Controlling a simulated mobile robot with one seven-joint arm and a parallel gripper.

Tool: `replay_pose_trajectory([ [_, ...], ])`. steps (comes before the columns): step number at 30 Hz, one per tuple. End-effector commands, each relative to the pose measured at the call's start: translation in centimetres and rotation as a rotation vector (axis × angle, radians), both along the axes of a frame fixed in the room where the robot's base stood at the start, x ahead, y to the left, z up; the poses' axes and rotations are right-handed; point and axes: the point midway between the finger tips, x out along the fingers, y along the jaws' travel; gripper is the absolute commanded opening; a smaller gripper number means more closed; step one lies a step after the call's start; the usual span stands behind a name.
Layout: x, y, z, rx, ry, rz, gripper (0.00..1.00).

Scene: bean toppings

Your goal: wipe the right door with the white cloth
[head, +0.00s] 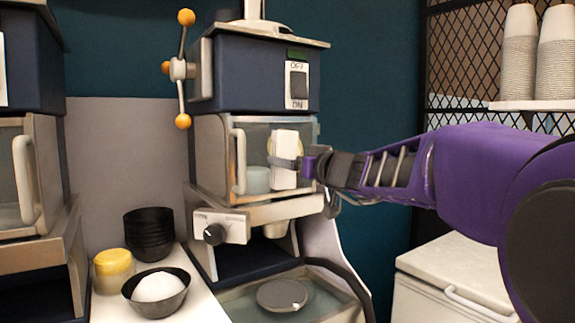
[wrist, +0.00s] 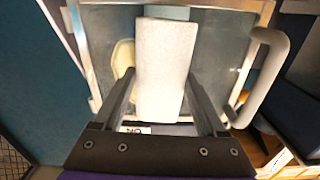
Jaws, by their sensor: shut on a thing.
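My gripper (head: 298,166) is shut on the white cloth (head: 284,150), a small white block-shaped piece. In the head view it holds the cloth upright in front of the right door (head: 258,135), a glass door with a metal frame and a pale vertical handle (head: 239,160). The wrist view shows the cloth (wrist: 165,65) between the two fingers (wrist: 160,100), over the glass of the door (wrist: 215,60). The handle (wrist: 268,75) is to its right there. I cannot tell whether the cloth touches the glass. A pale, blurred cup-like shape shows behind the glass.
A lever with orange knobs (head: 184,70) sticks out left of the machine. A second machine with a door (head: 15,170) stands at far left. Black bowls (head: 148,232), a yellow-lidded jar (head: 113,268) and a bowl (head: 158,290) stand below. Stacked cups (head: 520,55) are at upper right.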

Motion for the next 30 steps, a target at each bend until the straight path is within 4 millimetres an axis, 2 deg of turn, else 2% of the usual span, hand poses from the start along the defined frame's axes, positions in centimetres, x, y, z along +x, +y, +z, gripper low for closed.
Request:
replay_pose_trajectory([
  [9,1.8,-2.2,-0.2,-0.001,0.001,-0.002,0.30],
  [17,2.3,-2.9,-0.2,-0.001,0.001,-0.003,0.30],
  [30,4.0,-5.5,-0.2,-0.001,0.001,-0.002,0.30],
])
